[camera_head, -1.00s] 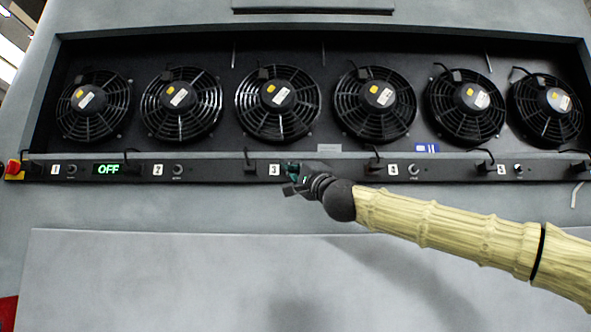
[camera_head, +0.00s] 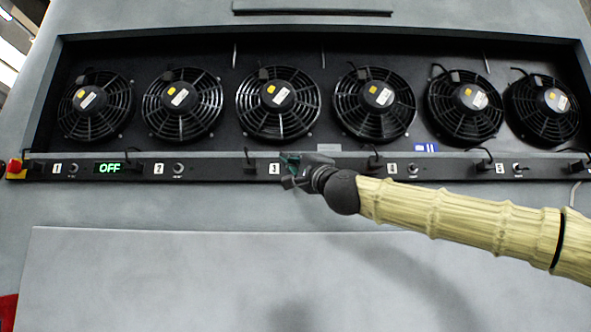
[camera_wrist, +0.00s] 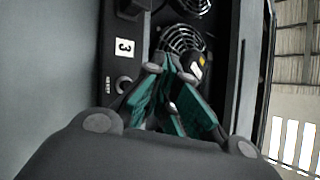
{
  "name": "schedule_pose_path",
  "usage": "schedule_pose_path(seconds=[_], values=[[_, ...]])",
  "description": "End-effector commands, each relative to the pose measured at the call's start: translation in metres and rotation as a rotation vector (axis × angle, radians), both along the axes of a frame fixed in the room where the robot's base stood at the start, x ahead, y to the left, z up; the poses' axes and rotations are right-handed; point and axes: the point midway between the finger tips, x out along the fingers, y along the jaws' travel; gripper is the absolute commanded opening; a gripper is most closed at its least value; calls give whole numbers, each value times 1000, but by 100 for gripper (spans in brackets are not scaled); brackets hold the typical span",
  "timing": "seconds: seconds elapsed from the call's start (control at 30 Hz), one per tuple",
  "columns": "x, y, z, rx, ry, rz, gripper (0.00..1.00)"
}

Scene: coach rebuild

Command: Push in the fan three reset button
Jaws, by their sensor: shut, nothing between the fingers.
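The fan three reset button (camera_wrist: 124,84) is a small round knob on the black control strip, beside the white "3" label (camera_wrist: 123,47) in the wrist view. In the head view the "3" label (camera_head: 274,169) shows, but my gripper covers the button. My gripper (camera_head: 288,171) is shut and empty, with its tip at the strip just right of the label. In the wrist view my gripper (camera_wrist: 168,72) appears right of the button. I cannot tell whether it touches the strip. Fan three (camera_head: 278,103) is above, in the recess.
The black strip (camera_head: 225,171) carries other numbered knobs, cables, a green "OFF" display (camera_head: 109,168) and a red knob (camera_head: 15,166) at the far left. Several fans sit in the recess above. A clear grey panel (camera_head: 200,275) lies below.

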Motion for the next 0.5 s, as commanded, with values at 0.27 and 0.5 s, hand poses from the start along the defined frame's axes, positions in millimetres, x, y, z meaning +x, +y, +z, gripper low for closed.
schedule_pose_path(seconds=[0.27,0.5], values=[[-21,-1,-1,1,-2,-1,0],[-27,-1,0,1,0,-2,0]])
